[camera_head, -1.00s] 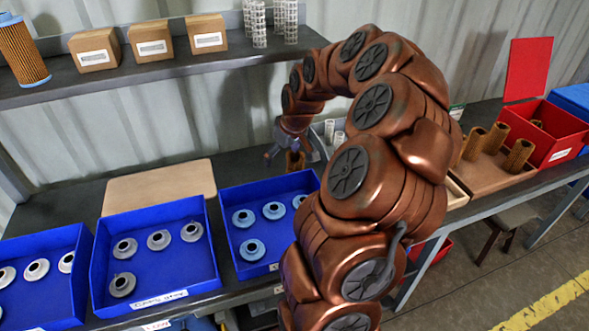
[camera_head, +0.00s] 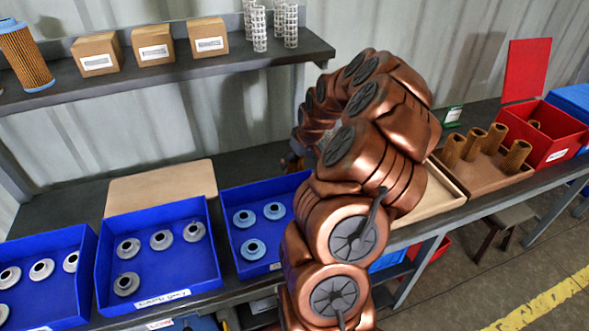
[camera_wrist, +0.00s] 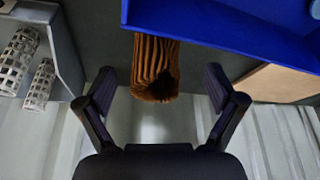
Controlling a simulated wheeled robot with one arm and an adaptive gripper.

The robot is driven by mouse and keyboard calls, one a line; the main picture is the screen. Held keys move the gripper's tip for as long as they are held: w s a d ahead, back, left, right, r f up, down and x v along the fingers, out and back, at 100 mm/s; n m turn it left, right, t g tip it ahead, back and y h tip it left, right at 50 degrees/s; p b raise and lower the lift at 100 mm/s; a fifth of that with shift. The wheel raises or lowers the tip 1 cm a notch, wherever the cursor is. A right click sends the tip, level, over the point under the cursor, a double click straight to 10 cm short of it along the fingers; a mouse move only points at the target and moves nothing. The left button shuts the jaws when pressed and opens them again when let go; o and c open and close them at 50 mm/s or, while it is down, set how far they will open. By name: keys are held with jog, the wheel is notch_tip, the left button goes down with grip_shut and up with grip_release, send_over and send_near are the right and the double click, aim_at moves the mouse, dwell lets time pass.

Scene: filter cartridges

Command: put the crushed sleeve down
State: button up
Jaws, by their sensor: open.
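The crushed sleeve (camera_wrist: 155,66) is a brown pleated tube with an uneven, dented open end. In the wrist view it is on the dark bench (camera_wrist: 110,42), close beside a blue bin (camera_wrist: 215,32). My gripper (camera_wrist: 158,82) is open, with one finger on each side of the sleeve and a clear gap on both sides. The fingers do not touch it. In the head view my arm hides the sleeve and nearly all of my gripper.
In the head view, a blue bin (camera_head: 228,252) holds several blue caps. Brown sleeves (camera_head: 495,138) stand on a tray at right, by a red bin (camera_head: 560,150). A shelf (camera_head: 180,75) hangs behind.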

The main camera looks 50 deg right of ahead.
jog(key=shift+p+x, duration=0.65)
jog(key=shift+x, duration=1.1)
jog(key=shift+w, duration=0.1)
jog(key=shift+c, duration=0.4)
jog(key=c, duration=1.2)
jog(key=shift+r, duration=0.1)
